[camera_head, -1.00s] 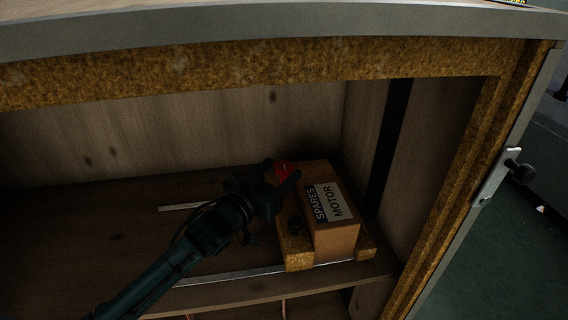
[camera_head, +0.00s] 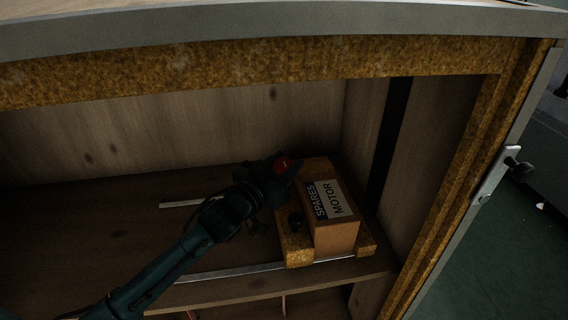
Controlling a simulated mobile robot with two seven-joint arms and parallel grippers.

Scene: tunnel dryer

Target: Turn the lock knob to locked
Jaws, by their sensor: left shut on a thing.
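A small red knob (camera_head: 283,165) with a pale mark shows at the back left of a carton inside the wooden dryer. My left gripper (camera_head: 279,176) reaches in from the left and is shut at the red knob; its dark fingers partly hide it, and the exact grip is hard to see. A small black knob (camera_head: 295,220) stands on the mottled brown carriage (camera_head: 296,249) in front, apart from the fingers. No lock marking is readable. My right gripper is not in view.
The carton (camera_head: 337,236) labelled SPARES MOTOR sits on the carriage, close to the right of my gripper. Metal rails (camera_head: 225,272) run along the shelf. A brown-lined frame (camera_head: 250,68) borders the opening above and at right. A metal latch (camera_head: 495,178) is on the right outer edge.

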